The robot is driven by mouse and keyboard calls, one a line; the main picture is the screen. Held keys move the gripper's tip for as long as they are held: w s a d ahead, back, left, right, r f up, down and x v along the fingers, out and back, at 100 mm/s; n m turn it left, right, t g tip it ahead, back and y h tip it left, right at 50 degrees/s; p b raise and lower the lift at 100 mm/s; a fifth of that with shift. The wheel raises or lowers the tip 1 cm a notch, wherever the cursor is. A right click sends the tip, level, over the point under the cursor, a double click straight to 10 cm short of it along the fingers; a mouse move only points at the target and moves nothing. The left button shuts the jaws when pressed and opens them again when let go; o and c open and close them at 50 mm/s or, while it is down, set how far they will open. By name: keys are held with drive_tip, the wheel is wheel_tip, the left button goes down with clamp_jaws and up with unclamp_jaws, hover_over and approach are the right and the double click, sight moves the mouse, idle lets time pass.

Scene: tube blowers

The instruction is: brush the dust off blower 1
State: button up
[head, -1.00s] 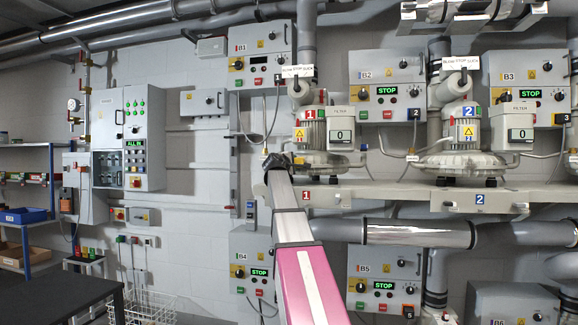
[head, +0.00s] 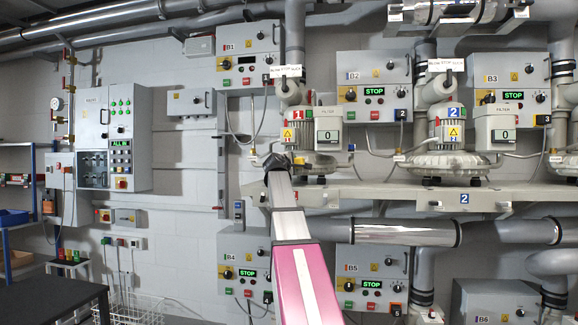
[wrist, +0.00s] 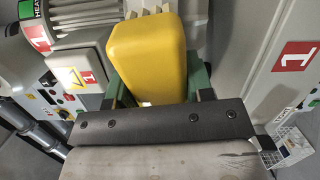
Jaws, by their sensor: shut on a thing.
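Blower 1 (head: 292,124) is a grey finned motor unit with a red "1" label, on the pale shelf (head: 400,196) in the head view. In the wrist view its finned housing (wrist: 88,12) shows at the upper left. My gripper (head: 272,160) is at the blower's lower left in the head view, partly blocking it. In the wrist view my gripper (wrist: 155,98) is shut on a yellow block-shaped thing (wrist: 148,52), with green parts at its sides.
A filter box (head: 328,128) reading 0 stands right of blower 1. Blower 2 (head: 448,125) stands further right. Control box B1 (head: 247,58) hangs above left. A thick pipe (head: 408,232) runs below the shelf. A dark table (head: 50,295) is at the lower left.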

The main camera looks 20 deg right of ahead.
drive_tip(key=shift+w, duration=0.1)
drive_tip(key=w+a, duration=0.5)
idle(0.8)
drive_tip(key=shift+s+a, duration=0.1)
drive_tip(key=shift+a, duration=0.1)
drive_tip(key=shift+v, duration=2.85)
drive_tip(key=shift+a, duration=0.1)
drive_tip(key=shift+v, duration=1.45)
